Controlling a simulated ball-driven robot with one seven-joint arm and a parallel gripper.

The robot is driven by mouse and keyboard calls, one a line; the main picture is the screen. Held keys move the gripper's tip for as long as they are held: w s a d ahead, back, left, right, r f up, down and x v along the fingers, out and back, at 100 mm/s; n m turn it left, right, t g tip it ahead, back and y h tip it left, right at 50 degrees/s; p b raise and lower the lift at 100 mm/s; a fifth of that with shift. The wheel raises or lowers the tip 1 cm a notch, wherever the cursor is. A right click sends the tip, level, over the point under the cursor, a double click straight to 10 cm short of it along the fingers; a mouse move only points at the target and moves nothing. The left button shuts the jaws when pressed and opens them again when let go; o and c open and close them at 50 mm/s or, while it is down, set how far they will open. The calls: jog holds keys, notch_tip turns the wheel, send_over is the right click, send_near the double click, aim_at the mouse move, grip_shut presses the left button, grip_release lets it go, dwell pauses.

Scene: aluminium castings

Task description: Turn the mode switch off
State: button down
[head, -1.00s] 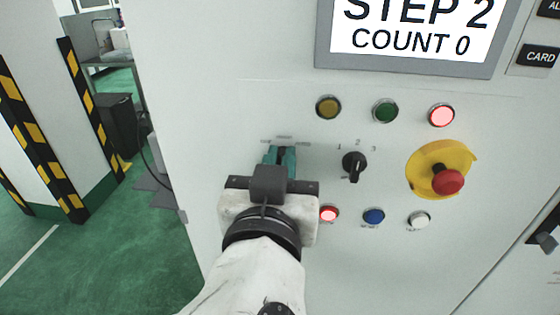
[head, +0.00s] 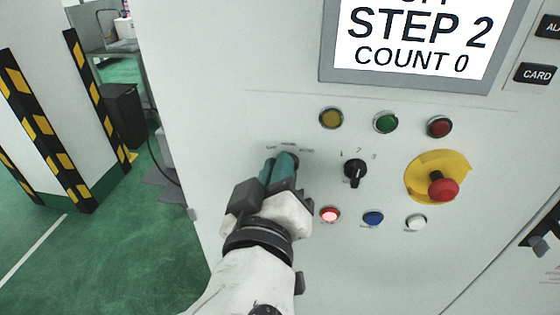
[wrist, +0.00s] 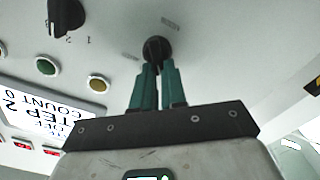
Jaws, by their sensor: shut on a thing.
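The mode switch (wrist: 158,48) is a dark round rotary knob on the pale panel, with small printed labels around it. In the head view my gripper (head: 280,165) hides most of it. My gripper's green fingers (wrist: 156,68) are shut on the knob in the wrist view. My gripper is rolled to one side in the head view. The display (head: 415,40) reads STEP 2 and COUNT 0 below a line cut off at the top; in the wrist view that line appears to read OFF.
Right of my gripper is a black selector marked 1, 2, 3 (head: 354,172). A red emergency stop (head: 442,188) on yellow is further right. A striped pillar (head: 75,120) stands left.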

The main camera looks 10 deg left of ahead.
jog(key=shift+a+n+p, duration=0.15)
jog(key=shift+n+p, duration=0.2)
jog(key=shift+n, duration=0.45)
jog(key=c, duration=1.2)
grip_release()
jog(key=shift+f, duration=0.1)
jog(key=s+b, duration=0.1)
jog(key=s, duration=0.9)
jog(key=shift+s+a+b, duration=0.2)
jog(key=shift+s+b, duration=0.2)
